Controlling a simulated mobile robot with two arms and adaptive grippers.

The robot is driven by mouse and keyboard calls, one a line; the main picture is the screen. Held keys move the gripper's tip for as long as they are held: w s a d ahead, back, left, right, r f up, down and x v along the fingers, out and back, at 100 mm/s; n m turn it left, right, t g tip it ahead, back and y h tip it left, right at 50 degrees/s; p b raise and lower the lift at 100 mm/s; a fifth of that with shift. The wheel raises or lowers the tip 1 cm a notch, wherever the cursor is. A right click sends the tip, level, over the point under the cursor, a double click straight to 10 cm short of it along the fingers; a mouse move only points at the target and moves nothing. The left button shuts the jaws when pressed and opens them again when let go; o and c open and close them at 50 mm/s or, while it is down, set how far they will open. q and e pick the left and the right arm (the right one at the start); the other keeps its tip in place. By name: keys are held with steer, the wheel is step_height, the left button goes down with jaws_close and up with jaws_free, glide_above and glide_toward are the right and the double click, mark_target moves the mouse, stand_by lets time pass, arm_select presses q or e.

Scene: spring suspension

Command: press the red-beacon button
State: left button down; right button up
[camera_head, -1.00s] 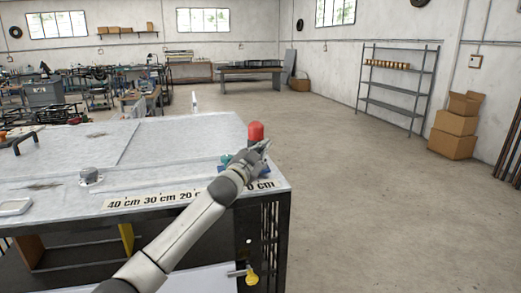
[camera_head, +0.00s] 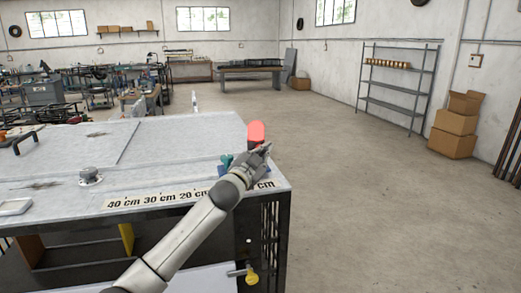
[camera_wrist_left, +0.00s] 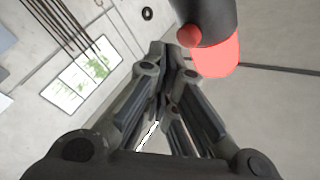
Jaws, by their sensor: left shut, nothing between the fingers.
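The red beacon (camera_head: 257,131) stands near the right end of the workbench, its dome bright and glowing. In the left wrist view the picture is turned over, and the glowing dome (camera_wrist_left: 219,56) hangs below its dark base (camera_wrist_left: 208,14). A small round red button (camera_wrist_left: 189,36) sticks out from the side of that base. My left gripper (camera_head: 265,150) is shut and empty, at the beacon's base. In the wrist view its fingertips (camera_wrist_left: 167,50) lie right beside the button; whether they touch it I cannot tell. My right gripper is not in view.
The workbench (camera_head: 155,165) carries a distance strip (camera_head: 160,198), a round metal fitting (camera_head: 91,175) and a teal item (camera_head: 226,160) close to my left gripper. A yellow knob (camera_head: 252,278) sticks out below the bench's front. The floor to the right is clear.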

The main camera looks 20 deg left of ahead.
arm_select(q)
steer(key=shift+s+d+p, duration=0.2)
steer(key=shift+s+d, duration=0.7)
steer(key=shift+s, duration=0.25)
steer(key=shift+s+d+p, duration=0.2)
steer(key=shift+s+d, duration=0.65)
steer(key=shift+s, duration=0.25)
